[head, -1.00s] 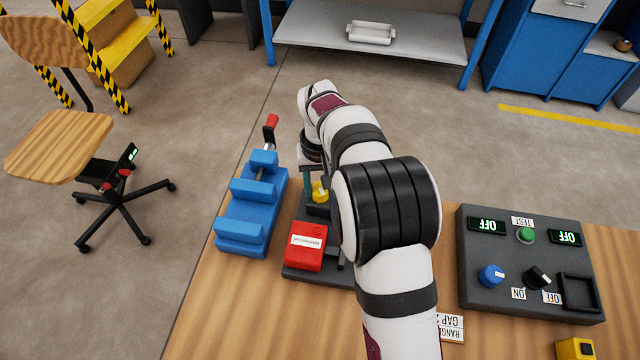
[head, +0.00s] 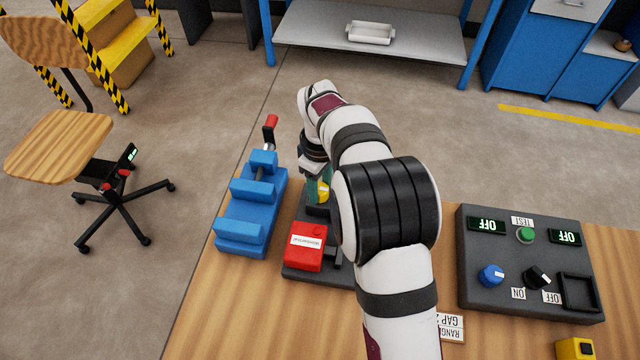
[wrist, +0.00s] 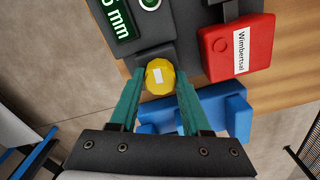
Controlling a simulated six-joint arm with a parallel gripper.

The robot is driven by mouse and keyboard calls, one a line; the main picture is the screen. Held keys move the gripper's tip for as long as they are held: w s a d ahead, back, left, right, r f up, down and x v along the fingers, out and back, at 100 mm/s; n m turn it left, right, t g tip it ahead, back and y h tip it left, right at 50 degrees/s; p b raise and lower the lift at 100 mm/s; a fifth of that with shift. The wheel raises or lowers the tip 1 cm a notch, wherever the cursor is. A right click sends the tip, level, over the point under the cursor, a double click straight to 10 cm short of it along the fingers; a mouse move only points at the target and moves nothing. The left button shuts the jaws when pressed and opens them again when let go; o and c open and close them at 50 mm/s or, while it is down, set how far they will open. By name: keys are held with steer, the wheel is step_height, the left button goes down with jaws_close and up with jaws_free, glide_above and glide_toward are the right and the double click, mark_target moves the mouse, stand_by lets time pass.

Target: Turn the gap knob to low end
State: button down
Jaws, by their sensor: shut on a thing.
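The gap knob is a yellow faceted knob with a white mark (wrist: 159,76) on the dark machine (wrist: 185,40). In the wrist view it sits between the green fingertips of my gripper (wrist: 160,88), which is shut on it. In the head view a bit of the yellow knob (head: 323,190) shows beside my gripper (head: 318,185), partly hidden by my arm. A green display (wrist: 118,20) reading partly "mm" is cut off at the top of the wrist view.
A red box (head: 303,246) sits on the machine near the knob. A blue vise (head: 250,205) with a red handle stands close on the left. A control panel (head: 500,250) with OFF displays lies to the right. Bare wooden bench (head: 220,300) shows in front.

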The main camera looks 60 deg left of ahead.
mark_target(320, 188)
steer(key=shift+n, duration=0.7)
steer(key=shift+c, duration=1.8)
jaws_free()
step_height(320, 188, up, 16)
